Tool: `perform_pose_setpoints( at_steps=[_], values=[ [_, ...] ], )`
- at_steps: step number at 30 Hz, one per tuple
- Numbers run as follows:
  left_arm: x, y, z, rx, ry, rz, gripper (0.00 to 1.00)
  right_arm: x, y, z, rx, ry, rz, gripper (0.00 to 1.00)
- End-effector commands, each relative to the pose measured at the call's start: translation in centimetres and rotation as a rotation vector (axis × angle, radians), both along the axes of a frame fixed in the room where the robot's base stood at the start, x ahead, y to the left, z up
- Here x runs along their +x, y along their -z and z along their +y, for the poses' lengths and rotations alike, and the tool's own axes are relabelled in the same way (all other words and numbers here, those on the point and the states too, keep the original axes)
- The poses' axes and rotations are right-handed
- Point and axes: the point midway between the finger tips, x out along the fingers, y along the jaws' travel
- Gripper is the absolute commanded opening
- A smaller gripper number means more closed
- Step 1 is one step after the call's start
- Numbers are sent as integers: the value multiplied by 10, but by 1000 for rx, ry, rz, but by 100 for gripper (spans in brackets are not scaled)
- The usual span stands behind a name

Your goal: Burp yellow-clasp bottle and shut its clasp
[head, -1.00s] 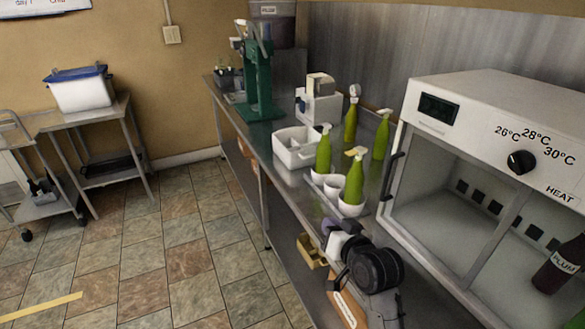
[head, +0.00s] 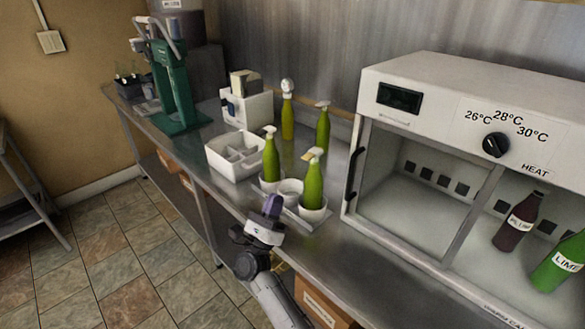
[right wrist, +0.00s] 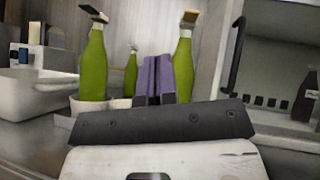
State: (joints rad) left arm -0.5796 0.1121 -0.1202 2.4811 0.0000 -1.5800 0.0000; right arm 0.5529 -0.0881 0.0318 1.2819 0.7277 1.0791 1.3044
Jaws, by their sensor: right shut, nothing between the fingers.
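The bottle with the yellowish clasp (head: 314,188) is green and stands upright in the front white cup of a small tray on the bench. Its clasp sticks out to the side at the top; I cannot tell if it is open. It seems to be the right-hand green bottle (right wrist: 182,68) in the right wrist view. My right gripper (head: 272,206), with purple fingers, is shut and empty, in front of the tray and apart from the bottles. In the right wrist view its fingers (right wrist: 157,78) stand between two bottles. My left gripper is not in view.
Another green bottle (head: 271,160) stands in the tray's rear cup, with an empty cup (head: 290,190) between. Two more bottles (head: 323,128) (head: 288,118) stand behind. A white bin (head: 232,160) is left; a heating cabinet (head: 425,95) with two bottles inside is right.

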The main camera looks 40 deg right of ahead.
Motion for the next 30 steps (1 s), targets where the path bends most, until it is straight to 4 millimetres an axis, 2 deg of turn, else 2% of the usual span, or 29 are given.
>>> perform_pose_setpoints(
  at_steps=[3,5,11,24,30],
  values=[
    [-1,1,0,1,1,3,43,-18,-1,-6,52,-4,-163,0],
    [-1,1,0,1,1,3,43,-22,-1,-7,66,-22,-213,0],
    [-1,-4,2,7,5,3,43,-21,-9,-12,81,-73,-261,0],
    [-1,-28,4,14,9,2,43,-10,-56,-57,80,-73,-259,0],
    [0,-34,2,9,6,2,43,-6,-68,-71,80,-74,-257,0]
  ],
)
